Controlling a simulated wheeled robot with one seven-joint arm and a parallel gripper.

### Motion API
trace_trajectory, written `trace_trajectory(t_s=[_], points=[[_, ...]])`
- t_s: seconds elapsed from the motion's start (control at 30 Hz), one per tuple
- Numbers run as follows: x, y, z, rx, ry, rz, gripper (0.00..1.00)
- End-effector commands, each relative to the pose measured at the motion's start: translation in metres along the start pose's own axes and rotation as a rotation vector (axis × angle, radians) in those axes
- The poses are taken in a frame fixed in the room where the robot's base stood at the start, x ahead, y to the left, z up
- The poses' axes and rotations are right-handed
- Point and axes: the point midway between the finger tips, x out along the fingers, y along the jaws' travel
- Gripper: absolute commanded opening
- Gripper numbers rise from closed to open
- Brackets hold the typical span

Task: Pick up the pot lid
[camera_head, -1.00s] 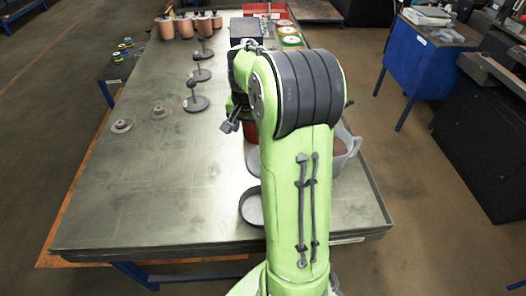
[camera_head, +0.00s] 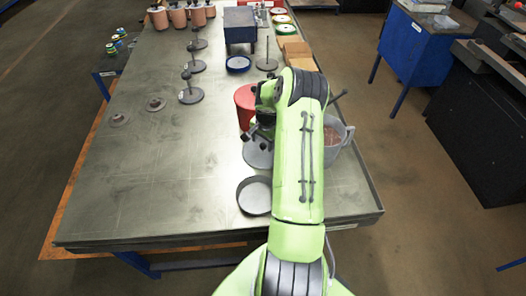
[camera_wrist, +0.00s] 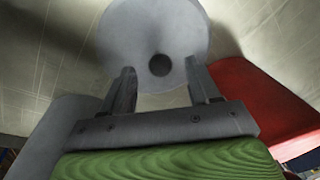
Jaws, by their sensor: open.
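The pot lid, a light grey disc, lies on the metal table (camera_head: 150,190) in the head view (camera_head: 258,159), partly hidden by my gripper (camera_head: 259,138). In the wrist view the lid (camera_wrist: 135,30) fills the top middle, with a dark round knob (camera_wrist: 159,65) near its lower part. My gripper (camera_wrist: 162,82) is open, its two fingers on either side of the knob in that picture. I see a gap between each finger and the knob. Whether the fingertips are level with the knob I cannot tell.
A red container (camera_head: 244,100) stands close behind the lid, and a shallow dark round pan (camera_head: 254,202) lies in front. A grey pot (camera_head: 338,146) with brownish contents is right of my arm. Spindle stands (camera_head: 190,96) are farther left; the table's left front is clear.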

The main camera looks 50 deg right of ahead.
Motion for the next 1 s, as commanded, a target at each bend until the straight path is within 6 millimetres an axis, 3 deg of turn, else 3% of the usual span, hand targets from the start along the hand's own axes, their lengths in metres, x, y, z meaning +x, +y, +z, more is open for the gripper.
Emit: trace_trajectory(t_s=[0.13,0.37,0.73,1.0], points=[[0.02,0.0,0.0,0.0,-0.001,0.001,0.61],[0.022,0.0,-0.001,-0.001,0.002,0.0,0.59],[0.021,0.0,0.0,-0.001,0.001,0.0,0.03],[0.02,0.0,-0.001,-0.001,0.002,0.0,0.0]])
